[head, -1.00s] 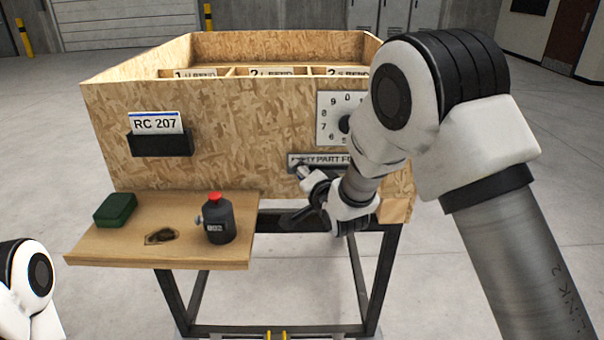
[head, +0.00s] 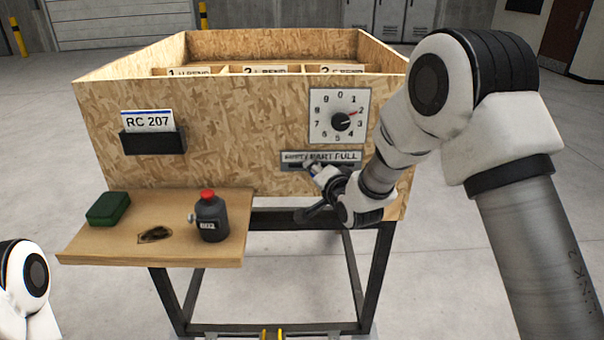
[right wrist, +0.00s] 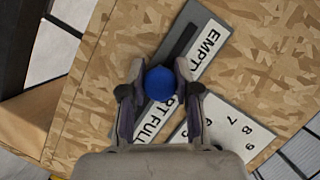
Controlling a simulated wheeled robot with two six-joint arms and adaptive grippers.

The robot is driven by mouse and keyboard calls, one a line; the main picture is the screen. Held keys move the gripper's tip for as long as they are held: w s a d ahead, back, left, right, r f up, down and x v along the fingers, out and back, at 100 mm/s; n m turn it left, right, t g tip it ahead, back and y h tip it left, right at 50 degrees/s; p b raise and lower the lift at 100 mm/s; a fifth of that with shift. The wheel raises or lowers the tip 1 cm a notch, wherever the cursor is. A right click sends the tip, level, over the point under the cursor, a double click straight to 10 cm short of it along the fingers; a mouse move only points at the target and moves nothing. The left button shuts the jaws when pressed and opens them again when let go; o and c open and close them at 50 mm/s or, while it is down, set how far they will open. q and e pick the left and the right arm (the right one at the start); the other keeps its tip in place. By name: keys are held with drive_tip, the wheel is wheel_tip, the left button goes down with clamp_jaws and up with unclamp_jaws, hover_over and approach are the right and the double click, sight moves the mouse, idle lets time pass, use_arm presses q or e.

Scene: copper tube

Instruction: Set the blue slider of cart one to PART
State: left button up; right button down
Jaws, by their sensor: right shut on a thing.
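The slider plate (head: 347,157), marked EMPTY, PART and FULL, is on the front of the wooden cart (head: 230,125), below the dial. My right gripper (head: 312,169) is at the slot under the lettering, near the start of PART. In the right wrist view the gripper (right wrist: 158,88) is shut on the round blue slider knob (right wrist: 160,84). The knob and fingers cover part of the word PART; EMPTY and FULL are readable. A dark stretch of slot shows on the EMPTY side. My left gripper is out of view.
A dial (head: 340,116) sits just above the slider, its pointer near 2. A card RC 207 (head: 148,121) stands in a black holder. A wooden shelf (head: 100,244) carries a green box (head: 108,208) and a dark red-topped bottle (head: 211,217).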

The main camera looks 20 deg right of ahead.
drive_tip(key=shift+s+d, duration=0.2)
drive_tip(key=shift+d, duration=0.55)
drive_tip(key=c, duration=1.1)
unclamp_jaws()
drive_tip(key=shift+a, duration=0.15)
drive_tip(key=o, duration=0.3)
drive_tip(key=shift+d, duration=0.25)
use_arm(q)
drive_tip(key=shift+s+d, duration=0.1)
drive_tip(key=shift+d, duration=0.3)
use_arm(e)
drive_tip(key=v, duration=1.2)
drive_tip(key=shift+f, duration=0.1)
